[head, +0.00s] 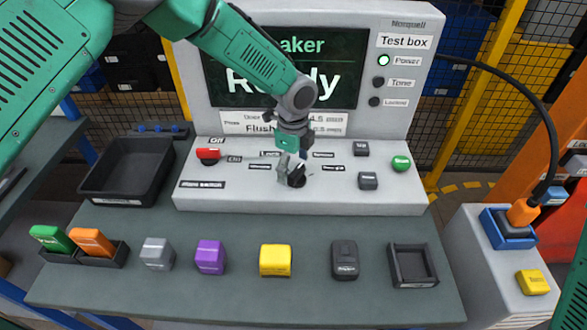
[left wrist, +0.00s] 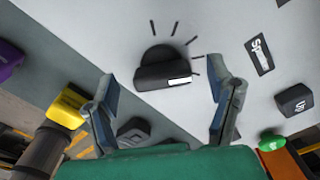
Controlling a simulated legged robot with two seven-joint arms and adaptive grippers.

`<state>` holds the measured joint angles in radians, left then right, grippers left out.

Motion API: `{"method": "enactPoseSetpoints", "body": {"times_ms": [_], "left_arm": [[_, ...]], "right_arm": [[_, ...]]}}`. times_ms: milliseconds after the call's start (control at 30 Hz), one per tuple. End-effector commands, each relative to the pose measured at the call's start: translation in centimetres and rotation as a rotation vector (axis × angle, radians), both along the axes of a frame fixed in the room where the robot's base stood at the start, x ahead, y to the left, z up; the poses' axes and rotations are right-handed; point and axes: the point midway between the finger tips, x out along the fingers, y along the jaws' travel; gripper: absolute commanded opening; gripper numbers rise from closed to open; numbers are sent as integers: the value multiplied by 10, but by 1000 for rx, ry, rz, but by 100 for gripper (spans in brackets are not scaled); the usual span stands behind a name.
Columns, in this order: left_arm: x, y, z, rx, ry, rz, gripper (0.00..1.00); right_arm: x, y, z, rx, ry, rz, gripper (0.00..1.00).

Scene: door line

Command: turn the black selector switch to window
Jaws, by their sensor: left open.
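The black selector switch (left wrist: 163,72) is a round knob with a bar grip on the sloping grey panel. A white mark sits at one end of the bar, at the right in the left wrist view. In the head view the switch (head: 298,181) is partly hidden by my left gripper (head: 289,170). That gripper is open, its two fingers either side of the knob in the left wrist view (left wrist: 162,80). I cannot tell whether they touch it. Small labels, one seemingly the window label (head: 260,167), surround the switch. My right gripper is not in view.
The test box (head: 398,120) has a screen reading "Ready" and a lit green Power lamp (head: 384,60). A red switch (head: 208,154), dark buttons and a green button (head: 401,163) share the panel. Coloured blocks, including a yellow one (head: 275,260), and a black tray (head: 128,171) stand on the bench.

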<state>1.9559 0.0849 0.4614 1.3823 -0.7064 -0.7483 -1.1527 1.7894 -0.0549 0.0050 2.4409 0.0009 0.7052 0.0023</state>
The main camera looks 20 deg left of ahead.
Motion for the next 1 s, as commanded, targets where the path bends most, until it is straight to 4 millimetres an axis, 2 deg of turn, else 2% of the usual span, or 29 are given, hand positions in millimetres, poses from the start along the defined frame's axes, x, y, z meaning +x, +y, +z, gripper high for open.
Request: {"method": "enactPoseSetpoints", "body": {"times_ms": [200, 500, 633, 667, 1000], "left_arm": [[0, -2, -17, 2, 0, -1, 74], [0, 1, -20, 0, -1, 0, 74], [0, 2, -20, -1, -1, 0, 28], [1, 2, -20, -1, -2, 0, 24], [2, 2, -19, 3, -3, 30, 24]], "right_arm": [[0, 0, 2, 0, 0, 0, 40], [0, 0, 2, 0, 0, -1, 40], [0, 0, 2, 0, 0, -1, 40], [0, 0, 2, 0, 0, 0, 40], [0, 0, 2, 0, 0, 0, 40]]}}
